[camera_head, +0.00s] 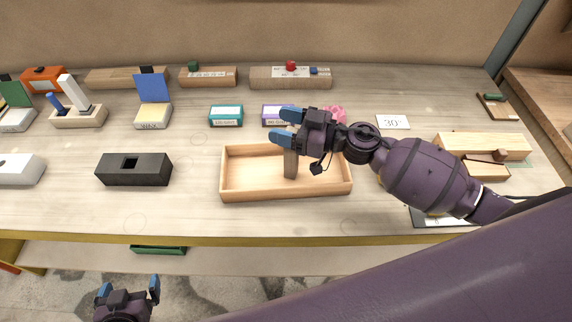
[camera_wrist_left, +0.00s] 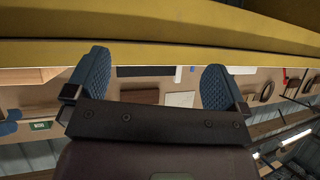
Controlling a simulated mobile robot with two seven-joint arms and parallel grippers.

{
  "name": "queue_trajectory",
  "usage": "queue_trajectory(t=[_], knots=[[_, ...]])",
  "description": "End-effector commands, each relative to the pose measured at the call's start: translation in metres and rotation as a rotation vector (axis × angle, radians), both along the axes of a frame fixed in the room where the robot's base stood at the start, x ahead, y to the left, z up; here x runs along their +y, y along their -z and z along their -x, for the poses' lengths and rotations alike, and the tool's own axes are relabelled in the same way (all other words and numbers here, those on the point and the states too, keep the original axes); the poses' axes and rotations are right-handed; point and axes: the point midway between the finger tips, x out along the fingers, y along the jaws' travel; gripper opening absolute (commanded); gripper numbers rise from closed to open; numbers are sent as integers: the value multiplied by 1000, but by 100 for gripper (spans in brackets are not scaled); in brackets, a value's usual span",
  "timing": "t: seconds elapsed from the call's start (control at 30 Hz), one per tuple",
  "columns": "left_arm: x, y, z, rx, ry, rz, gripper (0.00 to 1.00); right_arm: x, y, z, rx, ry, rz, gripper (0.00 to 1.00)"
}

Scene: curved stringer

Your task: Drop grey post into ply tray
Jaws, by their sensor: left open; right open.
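The ply tray (camera_head: 235,190) is a shallow, light wooden box at the middle of the bench. A grey-brown post (camera_head: 290,165) is upright inside the tray's outline, just below my right gripper (camera_head: 286,126). My right gripper is open above the tray, with blue fingertips pointing left. My left gripper (camera_head: 128,287) is open and empty, low in front of the bench. Its two blue fingers also show spread in the left wrist view (camera_wrist_left: 155,80).
A black block with a square hole (camera_head: 112,172) stands left of the tray. A teal-edged box (camera_head: 226,117) and a purple-edged box (camera_head: 271,119) lie behind it. A pink object (camera_head: 337,114) and a "30" card (camera_head: 393,122) are further right. The bench's yellow front edge (camera_head: 230,241) is near.

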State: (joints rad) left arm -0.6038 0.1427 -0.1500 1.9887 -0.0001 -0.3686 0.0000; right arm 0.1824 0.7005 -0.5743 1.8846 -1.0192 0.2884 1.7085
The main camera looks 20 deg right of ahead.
Motion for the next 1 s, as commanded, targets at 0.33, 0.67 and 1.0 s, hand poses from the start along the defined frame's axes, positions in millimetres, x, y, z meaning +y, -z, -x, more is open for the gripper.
queue_trajectory(t=[0.33,0.67,1.0], knots=[[1,-21,2,5,0,0,100,0,-74,0,-4,-2,4,61],[2,-21,11,32,-5,0,100,0,-128,0,-3,-1,2,61],[2,-21,12,36,-7,1,100,0,-144,0,1,1,1,61]])
